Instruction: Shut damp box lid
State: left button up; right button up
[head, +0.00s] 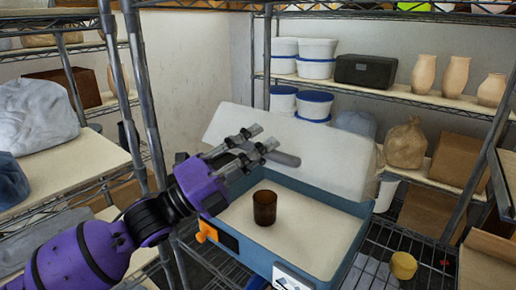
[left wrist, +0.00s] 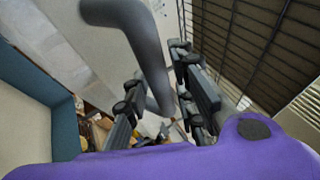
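The damp box (head: 325,245) is a blue-grey tub on a wire shelf with a pale floor inside. Its whitish lid (head: 330,150) stands raised at the back, tilted open. A grey bar-shaped handle (head: 286,159) shows at the lid's left part. My left gripper (head: 263,138) is at this handle, above the box's left rear. In the left wrist view the handle (left wrist: 142,35) runs between the two spread fingers (left wrist: 160,100), with gaps visible beside it. An orange latch (head: 206,231) sits on the box's left side. My right gripper is not in view.
A brown cup (head: 264,207) stands inside the box. A yellow round pot (head: 403,265) is to its right. Wire shelves with white buckets (head: 317,58), a black case (head: 366,71) and vases (head: 455,77) stand behind. A shelf post (head: 145,85) rises close to my left arm.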

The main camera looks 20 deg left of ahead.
pick_arm(q)
grip_shut()
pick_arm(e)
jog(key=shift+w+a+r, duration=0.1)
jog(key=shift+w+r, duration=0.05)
